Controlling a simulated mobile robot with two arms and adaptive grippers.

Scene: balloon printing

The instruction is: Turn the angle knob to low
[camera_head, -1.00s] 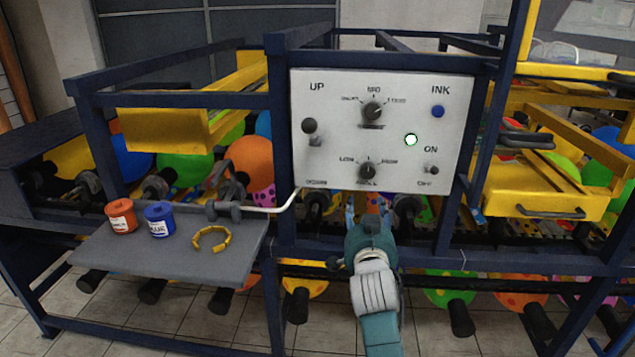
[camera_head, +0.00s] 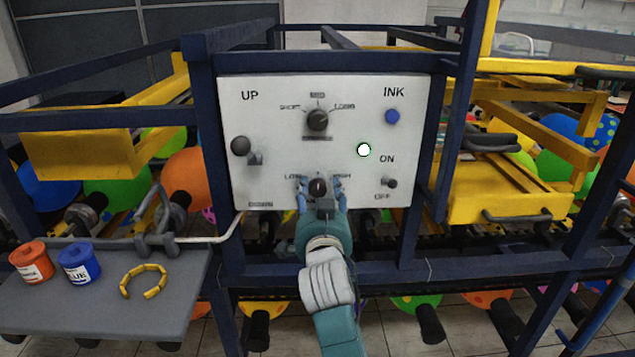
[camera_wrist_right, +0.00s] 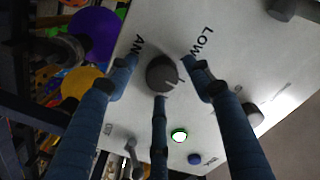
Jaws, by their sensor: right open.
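The angle knob (camera_head: 318,187) is a small dark round knob low on the white control panel (camera_head: 270,145). LOW is printed at its upper left and HIGH at its upper right. Its pointer appears to face roughly up, between the two words. My right gripper (camera_head: 320,193) is open, with its blue fingers on both sides of the knob. In the right wrist view the knob (camera_wrist_right: 162,73) lies between the spread fingertips (camera_wrist_right: 160,75), with LOW beside the right-hand finger. I cannot tell whether any finger touches it. My left gripper is not in view.
Above is the length knob (camera_head: 317,120). The up/down lever (camera_head: 241,146) is at the left, with the blue ink button (camera_head: 392,116), lit white button (camera_head: 363,150) and on/off switch (camera_head: 390,183) at the right. A grey shelf (camera_head: 130,318) holds orange and blue jars.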

